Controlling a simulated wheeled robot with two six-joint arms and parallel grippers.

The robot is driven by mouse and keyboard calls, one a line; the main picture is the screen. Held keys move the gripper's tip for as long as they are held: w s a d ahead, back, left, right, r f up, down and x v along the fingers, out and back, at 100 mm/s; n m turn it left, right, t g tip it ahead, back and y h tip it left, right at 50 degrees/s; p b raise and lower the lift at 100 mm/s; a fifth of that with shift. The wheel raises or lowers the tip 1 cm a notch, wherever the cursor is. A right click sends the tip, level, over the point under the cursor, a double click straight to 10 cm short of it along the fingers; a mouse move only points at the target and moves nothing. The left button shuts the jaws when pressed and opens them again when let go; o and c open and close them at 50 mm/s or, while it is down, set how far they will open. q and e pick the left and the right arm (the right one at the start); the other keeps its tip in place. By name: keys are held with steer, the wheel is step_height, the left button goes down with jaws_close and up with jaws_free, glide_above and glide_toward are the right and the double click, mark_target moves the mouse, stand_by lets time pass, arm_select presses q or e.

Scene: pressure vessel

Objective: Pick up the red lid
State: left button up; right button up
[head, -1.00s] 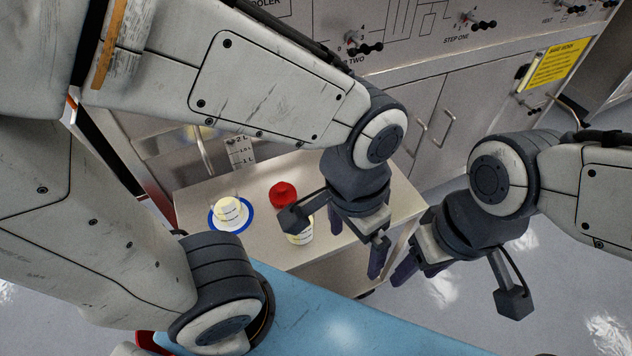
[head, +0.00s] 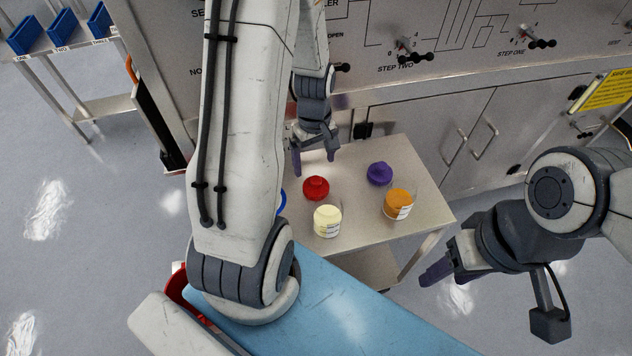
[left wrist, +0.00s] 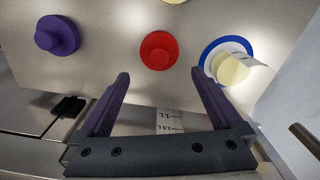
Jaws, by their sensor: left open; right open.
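The red lid (head: 316,188) lies on the metal table, beside a jar of pale yellow contents (head: 327,221). It also shows in the left wrist view (left wrist: 159,50), ahead of the fingertips and roughly centred between them. My left gripper (head: 315,163) is open and empty, just behind the lid and apart from it. Its two purple fingers (left wrist: 160,85) show spread in the left wrist view. My right gripper (head: 436,272) is off to the right of the table, open and away from the lid.
A purple lid (head: 379,173) and a jar of orange contents (head: 398,204) stand on the table (head: 420,185). A blue-rimmed white disc with a pale beaker (left wrist: 230,65) is close to the red lid, mostly hidden behind my left arm in the head view. A cabinet (head: 450,125) stands behind.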

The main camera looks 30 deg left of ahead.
mark_target(316, 179)
arm_select(q)
steer(key=shift+s+d+f+p, duration=0.1)
steer(key=shift+d+f+p, duration=0.1)
steer(key=shift+f, duration=1.8)
steer(key=shift+d+f+p, duration=0.1)
steer(key=shift+f+p, duration=0.05)
steer(key=shift+f, duration=1.8)
steer(key=c, duration=1)
